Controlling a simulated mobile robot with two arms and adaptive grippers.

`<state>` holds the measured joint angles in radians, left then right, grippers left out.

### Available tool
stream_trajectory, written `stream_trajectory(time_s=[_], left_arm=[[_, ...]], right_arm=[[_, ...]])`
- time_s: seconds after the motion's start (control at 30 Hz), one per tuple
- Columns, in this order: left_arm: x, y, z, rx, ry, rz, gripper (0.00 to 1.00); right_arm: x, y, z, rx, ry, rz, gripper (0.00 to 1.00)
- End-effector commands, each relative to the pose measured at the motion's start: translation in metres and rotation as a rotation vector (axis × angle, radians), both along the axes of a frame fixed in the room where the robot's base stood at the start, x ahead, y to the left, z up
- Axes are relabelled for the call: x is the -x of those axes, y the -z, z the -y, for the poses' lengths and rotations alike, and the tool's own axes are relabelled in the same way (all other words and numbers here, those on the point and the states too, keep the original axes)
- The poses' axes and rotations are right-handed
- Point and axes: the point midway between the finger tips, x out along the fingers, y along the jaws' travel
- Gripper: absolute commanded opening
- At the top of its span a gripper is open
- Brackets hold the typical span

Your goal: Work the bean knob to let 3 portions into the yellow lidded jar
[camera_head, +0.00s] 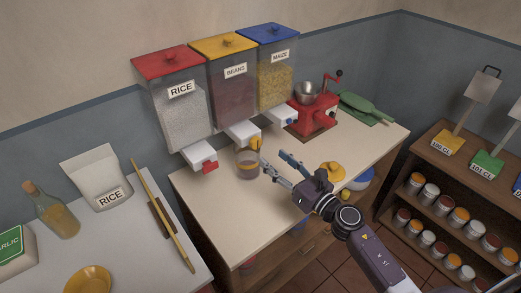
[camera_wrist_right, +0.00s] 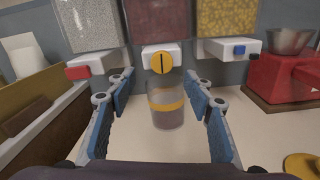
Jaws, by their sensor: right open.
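The beans dispenser (camera_head: 233,92) has a yellow lid and a dark red fill. Its yellow knob (camera_wrist_right: 162,63) faces me on the white outlet, with a dark upright bar on it. A clear glass jar (camera_head: 247,164) with a yellow band stands upright under this outlet, without a lid. It also shows in the wrist view (camera_wrist_right: 166,108); its lower part looks dark, but I cannot tell how full it is. A yellow lid (camera_head: 331,172) lies on the counter to the right. My right gripper (camera_head: 274,162) is open and empty, in front of the jar, apart from the knob. My left gripper is out of view.
Rice (camera_head: 175,100) and maize (camera_head: 275,78) dispensers flank the beans one, with red and blue knobs. A red grinder (camera_head: 313,115) stands on the right. The counter front (camera_head: 220,215) is clear. A shelf (camera_head: 455,165) with several small jars stands further right.

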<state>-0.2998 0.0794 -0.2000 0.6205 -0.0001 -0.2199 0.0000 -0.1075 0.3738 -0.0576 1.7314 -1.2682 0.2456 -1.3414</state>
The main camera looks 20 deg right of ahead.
Motion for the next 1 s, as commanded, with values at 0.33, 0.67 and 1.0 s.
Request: stream_trajectory(time_s=[0.33, 0.67, 1.0], left_arm=[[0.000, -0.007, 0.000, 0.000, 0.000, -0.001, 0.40], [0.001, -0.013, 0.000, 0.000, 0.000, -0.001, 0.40], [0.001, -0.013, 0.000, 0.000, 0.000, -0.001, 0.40]], right_arm=[[-0.028, -0.002, -0.008, 0.126, 0.009, 0.043, 0.47], [-0.070, 0.000, -0.023, 0.125, 0.009, 0.041, 0.47], [-0.075, 0.001, -0.025, 0.125, 0.009, 0.040, 0.47]])
